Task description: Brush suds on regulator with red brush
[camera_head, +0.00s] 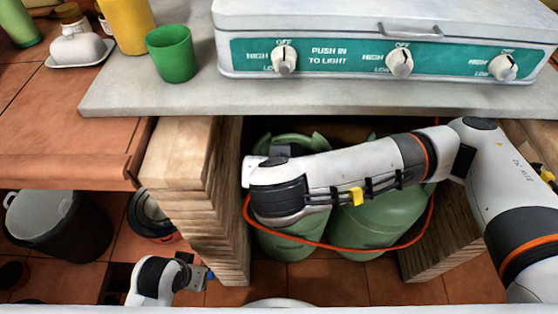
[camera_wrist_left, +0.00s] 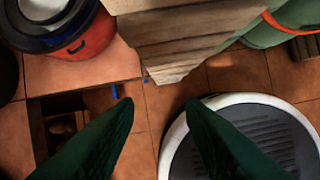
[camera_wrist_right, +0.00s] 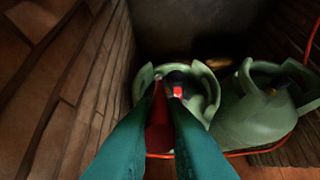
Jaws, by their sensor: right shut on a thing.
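Two green gas cylinders stand under the counter, a left one (camera_head: 285,240) and a right one (camera_head: 375,222). My right arm reaches across them in the head view and hides its gripper. In the right wrist view my right gripper (camera_wrist_right: 167,90) is shut on the red brush (camera_wrist_right: 159,128), over the collar of the left cylinder. The dark regulator with a red part (camera_wrist_right: 178,91) sits inside that collar, just beyond the fingertips. I cannot tell whether the brush touches it, and I cannot make out suds. My left gripper (camera_wrist_left: 160,102) is open and empty above the floor.
The stove (camera_head: 380,25) and green cup (camera_head: 172,54) stand on the counter above. A round grey-and-white object (camera_wrist_left: 240,103) lies below my left gripper.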

